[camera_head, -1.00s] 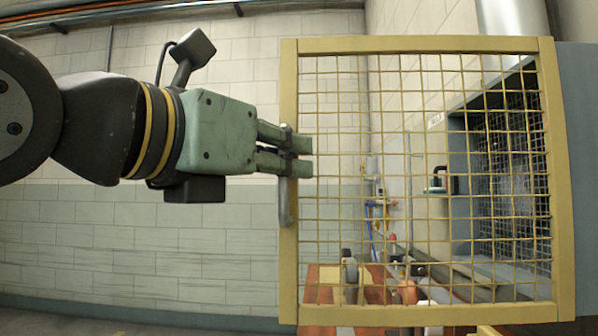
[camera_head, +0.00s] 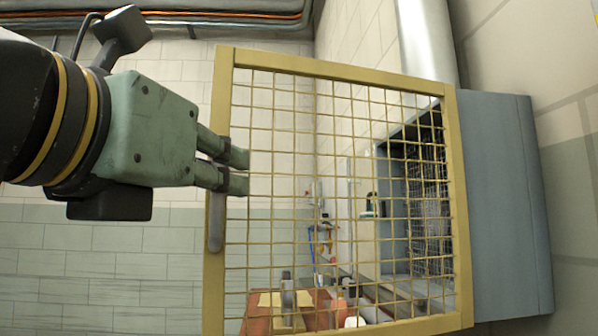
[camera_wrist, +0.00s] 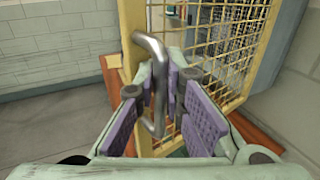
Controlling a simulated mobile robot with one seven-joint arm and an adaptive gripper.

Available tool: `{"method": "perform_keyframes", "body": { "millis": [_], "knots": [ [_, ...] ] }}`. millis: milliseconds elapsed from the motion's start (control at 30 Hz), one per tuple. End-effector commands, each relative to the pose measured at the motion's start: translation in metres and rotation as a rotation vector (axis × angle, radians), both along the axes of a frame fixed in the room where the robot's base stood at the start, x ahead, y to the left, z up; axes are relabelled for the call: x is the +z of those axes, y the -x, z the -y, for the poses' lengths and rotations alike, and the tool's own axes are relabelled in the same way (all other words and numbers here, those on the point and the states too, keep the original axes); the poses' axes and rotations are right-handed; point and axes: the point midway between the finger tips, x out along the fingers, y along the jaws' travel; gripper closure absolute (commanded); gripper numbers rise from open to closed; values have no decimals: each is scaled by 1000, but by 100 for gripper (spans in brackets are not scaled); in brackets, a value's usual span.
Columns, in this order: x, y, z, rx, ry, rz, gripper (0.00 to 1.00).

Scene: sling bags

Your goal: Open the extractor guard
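The extractor guard is a yellow-framed wire mesh panel (camera_head: 461,205) in the head view, its right edge against a blue-grey housing. A grey bar handle (camera_head: 216,230) is on the left side of its frame. In the wrist view the handle (camera_wrist: 150,50) is a bent metal bar running down between the finger pads. My gripper (camera_head: 236,166) is at the upper part of the handle, its fingers close together around the bar and their tips reaching over the frame. In the wrist view my gripper (camera_wrist: 178,80) has purple pads; the exact contact is partly hidden.
The blue-grey housing (camera_head: 505,200) stands right of the guard. Behind the mesh are an orange-topped bench (camera_head: 258,326) with small items and a dark opening. A block wall (camera_head: 100,240) is at the left, with pipes (camera_head: 230,15) running along the top.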

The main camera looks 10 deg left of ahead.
Motion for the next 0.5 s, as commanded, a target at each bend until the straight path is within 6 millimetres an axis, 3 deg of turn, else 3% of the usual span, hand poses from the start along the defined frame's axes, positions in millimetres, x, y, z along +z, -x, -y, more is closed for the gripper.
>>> {"method": "perform_keyframes", "body": {
  "millis": [100,367,500],
  "knots": [
    [1,1,-2,2,2,3,82],
    [0,0,0,-1,1,0,82],
    [0,9,-2,0,2,0,82]
  ]
}}
